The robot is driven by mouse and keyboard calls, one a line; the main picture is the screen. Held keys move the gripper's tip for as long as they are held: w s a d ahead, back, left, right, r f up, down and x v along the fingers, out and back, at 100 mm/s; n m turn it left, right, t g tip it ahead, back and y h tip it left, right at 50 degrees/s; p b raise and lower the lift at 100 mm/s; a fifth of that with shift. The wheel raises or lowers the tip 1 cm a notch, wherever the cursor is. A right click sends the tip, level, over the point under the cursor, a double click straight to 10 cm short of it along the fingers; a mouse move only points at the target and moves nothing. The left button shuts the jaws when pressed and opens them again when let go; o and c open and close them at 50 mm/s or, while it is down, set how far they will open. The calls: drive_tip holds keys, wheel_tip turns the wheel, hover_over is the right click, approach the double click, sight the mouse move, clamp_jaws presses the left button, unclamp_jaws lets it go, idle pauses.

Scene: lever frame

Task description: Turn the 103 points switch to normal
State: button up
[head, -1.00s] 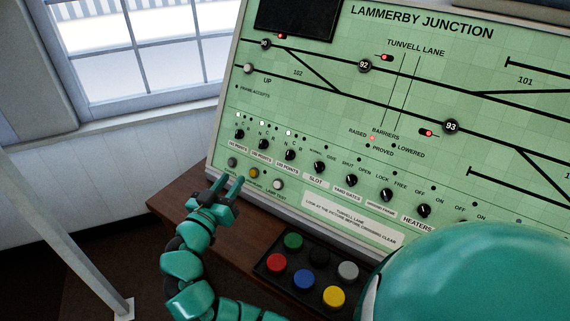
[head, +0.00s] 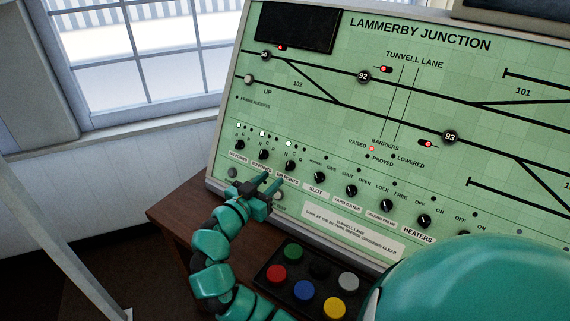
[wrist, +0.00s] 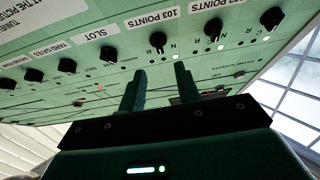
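The 103 points switch is a round black knob (head: 290,166) in the lower row of the green panel, third from the left. In the wrist view this knob (wrist: 157,41) is upside down, just beyond my fingertips and roughly between them in line. Its exact pointer direction is too small to tell. A small white lamp (head: 288,143) is lit above it. My gripper (head: 270,181) is open and empty, below and left of the knob in the head view. In the wrist view my gripper (wrist: 160,70) shows its two fingers apart, not touching the knob.
The 102 points knob (head: 264,154) and 101 points knob (head: 240,145) are to the left; the slot knob (head: 319,177) is to the right. A dark box of coloured buttons (head: 262,276) sits on the wooden desk (head: 170,215) below. A window is at left.

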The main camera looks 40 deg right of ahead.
sight(288, 163)
drive_tip(key=p+x, duration=0.1)
drive_tip(key=x, duration=0.7)
drive_tip(key=shift+w, duration=0.1)
drive_tip(key=shift+c, duration=0.4)
drive_tip(key=c, duration=0.6)
